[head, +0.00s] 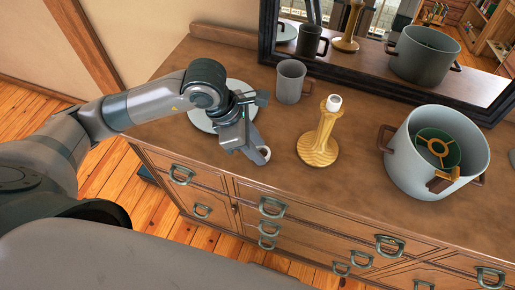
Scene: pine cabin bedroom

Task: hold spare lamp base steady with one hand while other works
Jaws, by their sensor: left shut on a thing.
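A turned wooden lamp base (319,143) with a white top stands upright on the dresser top, in the middle of the head view. My left gripper (248,138) is left of it, low over the dresser near the front edge, and clearly apart from it. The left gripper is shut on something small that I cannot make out. A grey piece with a pale round end shows at its tip; I cannot tell whether it is a finger or the held thing. My right gripper is not in view.
A pale round plate (206,119) lies partly behind my left wrist. A grey mug (291,82) stands behind the lamp base. A large grey pot (408,165) with a green ringed thing (439,147) inside stands at right. A dark-framed mirror (385,74) backs the dresser (290,181).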

